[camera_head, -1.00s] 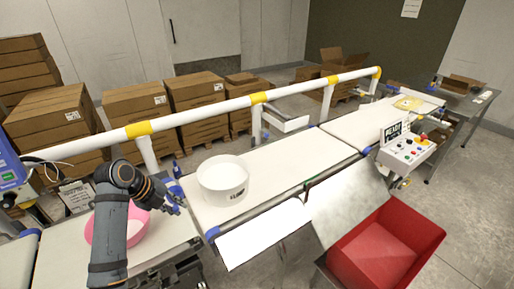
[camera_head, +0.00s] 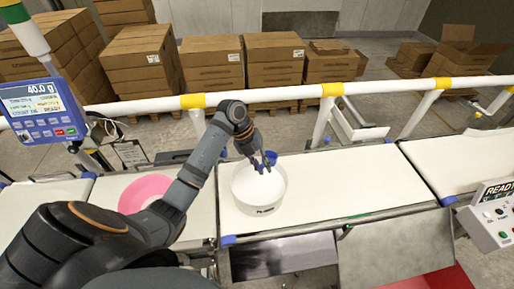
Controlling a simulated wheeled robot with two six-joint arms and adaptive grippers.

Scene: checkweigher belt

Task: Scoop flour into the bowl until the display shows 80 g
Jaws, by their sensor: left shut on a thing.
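The display (camera_head: 44,103) at the left reads 40.0 g. The pink bowl (camera_head: 137,191) sits on the left belt section, partly hidden behind my arm. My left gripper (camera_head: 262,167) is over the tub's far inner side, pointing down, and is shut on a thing. A small blue patch beside the fingers may be part of the scoop, but its shape is mostly hidden. I cannot tell whether it touches the flour. My right gripper is not in view.
A white rail (camera_head: 282,94) with yellow bands runs behind the belts. A control box (camera_head: 492,217) with a READY screen is at the right edge. A red bin (camera_head: 432,280) is at the lower right. Stacked cartons (camera_head: 212,65) stand behind. The belt right of the tub is clear.

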